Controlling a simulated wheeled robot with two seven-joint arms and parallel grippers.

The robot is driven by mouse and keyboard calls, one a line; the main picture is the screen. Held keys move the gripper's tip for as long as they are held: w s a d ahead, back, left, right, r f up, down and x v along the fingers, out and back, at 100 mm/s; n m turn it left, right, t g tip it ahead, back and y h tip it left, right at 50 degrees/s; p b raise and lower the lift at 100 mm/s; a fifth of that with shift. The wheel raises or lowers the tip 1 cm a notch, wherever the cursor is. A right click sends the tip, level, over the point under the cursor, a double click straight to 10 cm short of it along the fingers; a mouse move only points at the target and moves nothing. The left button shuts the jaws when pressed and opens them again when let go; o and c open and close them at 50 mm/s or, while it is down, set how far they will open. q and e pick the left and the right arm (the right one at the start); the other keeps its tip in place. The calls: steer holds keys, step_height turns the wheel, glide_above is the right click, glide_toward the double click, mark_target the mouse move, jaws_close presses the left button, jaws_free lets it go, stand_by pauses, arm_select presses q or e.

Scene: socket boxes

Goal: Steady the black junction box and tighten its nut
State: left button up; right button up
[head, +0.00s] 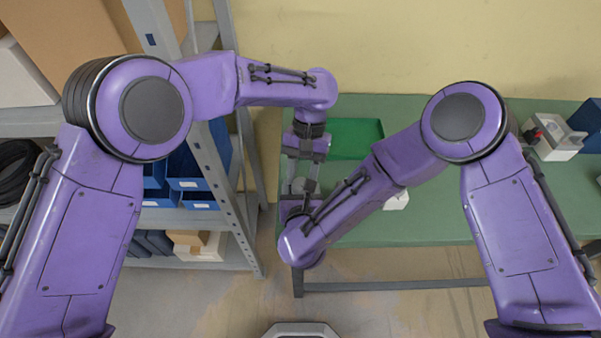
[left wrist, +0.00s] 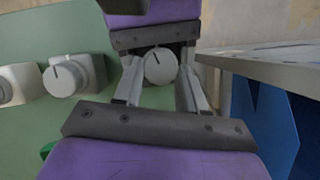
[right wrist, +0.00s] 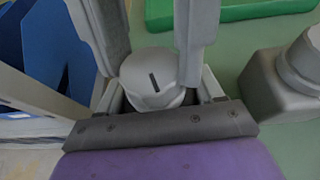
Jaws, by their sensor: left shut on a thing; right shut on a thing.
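A pale grey round nut with a dark line on its top shows in the left wrist view (left wrist: 160,66) and in the right wrist view (right wrist: 150,75). It sits between the facing jaws, above the table's front left edge. My left gripper (head: 302,178) comes from the far side, its fingers closed along both sides of the piece. My right gripper (head: 298,192) faces it from the near side, its fingers around the nut. The box body under the nut is mostly hidden by the jaws, and no black surface of it shows clearly.
The green table (head: 440,215) holds a green tray (head: 355,138) behind the grippers. Other grey boxes with round nuts stand nearby, one in the right wrist view (right wrist: 285,80). A white device (head: 552,137) is at right. A metal shelf with blue bins (head: 190,165) stands close left.

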arm_select(q)
steer(key=o, duration=1.1)
steer(key=shift+a, duration=0.1)
steer(key=shift+r, duration=0.1)
steer(key=v, duration=1.2)
steer(key=shift+w, duration=0.1)
